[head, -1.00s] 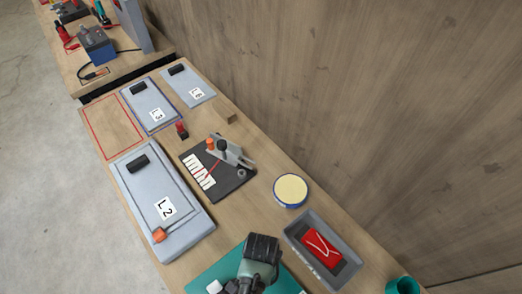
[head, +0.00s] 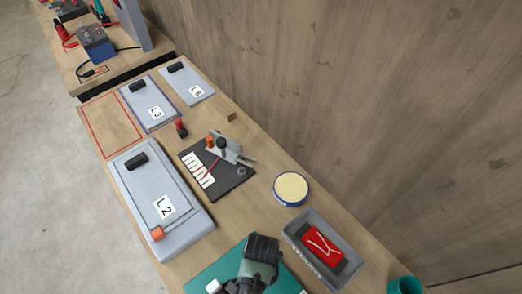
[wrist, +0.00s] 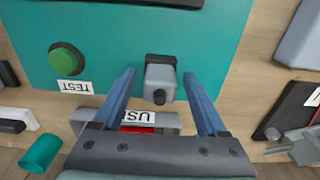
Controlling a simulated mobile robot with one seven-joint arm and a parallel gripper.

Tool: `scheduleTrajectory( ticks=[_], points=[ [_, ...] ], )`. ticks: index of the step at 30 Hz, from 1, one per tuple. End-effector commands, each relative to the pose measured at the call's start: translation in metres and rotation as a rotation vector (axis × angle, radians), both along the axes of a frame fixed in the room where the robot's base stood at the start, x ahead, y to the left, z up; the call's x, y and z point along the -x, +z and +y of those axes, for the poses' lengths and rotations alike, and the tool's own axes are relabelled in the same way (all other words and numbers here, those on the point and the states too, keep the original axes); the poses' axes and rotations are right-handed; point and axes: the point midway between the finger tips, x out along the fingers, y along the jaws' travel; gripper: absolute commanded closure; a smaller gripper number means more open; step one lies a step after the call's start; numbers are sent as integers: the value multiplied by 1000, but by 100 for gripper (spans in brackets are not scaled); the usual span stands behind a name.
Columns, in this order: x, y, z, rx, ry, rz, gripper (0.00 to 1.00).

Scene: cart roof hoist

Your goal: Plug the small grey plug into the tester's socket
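A small grey plug-like block (wrist: 160,78) with a black rear part and a dark round stub stands on the teal board (wrist: 215,45) in the wrist view. My gripper (wrist: 158,76) is open, its two blue fingers on either side of this block with gaps at both sides. I cannot tell whether it touches anything below. A green button (wrist: 66,60) with a TEST label sits to the left on the board. I cannot make out the tester's socket for sure. In the head view my wrist covers most of the teal board (head: 212,272).
A grey tray (head: 292,232) with a red pouch lies right of my wrist; it also shows below the block in the wrist view (wrist: 88,114). A round yellow-topped tin (head: 291,188), a dark board with a clamp (head: 240,184), the L2 panel (head: 140,183) and a teal cup (head: 404,286) stand nearby.

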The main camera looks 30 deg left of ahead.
Motion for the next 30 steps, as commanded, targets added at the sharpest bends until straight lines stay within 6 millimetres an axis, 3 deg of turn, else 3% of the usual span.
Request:
scheduleTrajectory(
  ticks=[9, 14, 30],
  points=[
    [0, 1, 0, 0, 0, 0, 23],
    [-1, 13, 0, -1, 0, -3, 23],
    [-1, 109, 0, -1, 1, -4, 23]
  ],
)
